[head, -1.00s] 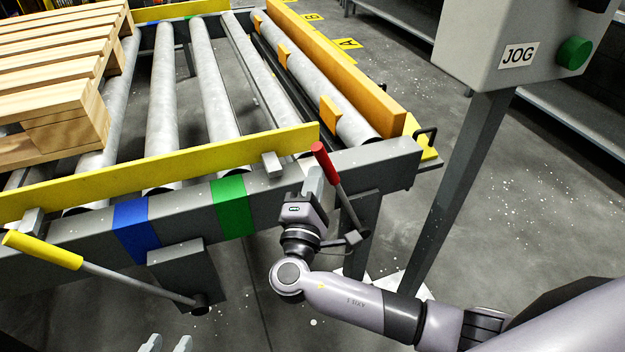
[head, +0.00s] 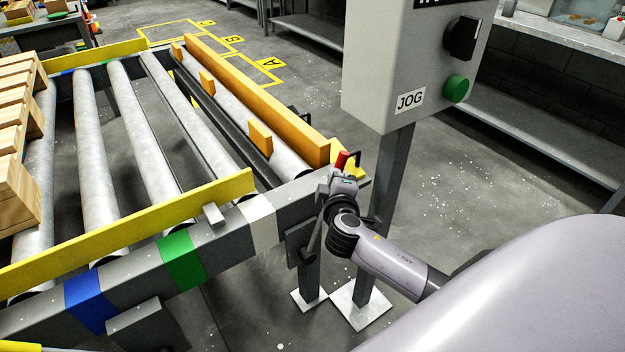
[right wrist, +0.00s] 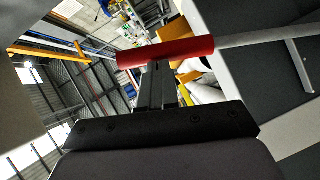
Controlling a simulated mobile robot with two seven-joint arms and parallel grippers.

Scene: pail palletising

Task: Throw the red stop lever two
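The red stop lever's grip (head: 341,160) stands at the near right corner of the roller conveyor, its shaft leaning to the right from a pivot on the frame. My right gripper (head: 343,181) is right at the lever, just below the red grip, and partly hides the shaft. In the right wrist view the red grip (right wrist: 190,50) lies across the fingertips, with its grey shaft running off to the right. The right gripper's fingers (right wrist: 157,70) are close together and meet the side of the grip; they do not visibly wrap around it. My left gripper is out of view.
A grey post with a JOG box (head: 410,100) and green button stands just right of the lever. A wooden pallet (head: 18,150) rests on the rollers at left. Floor beyond the orange rail is clear.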

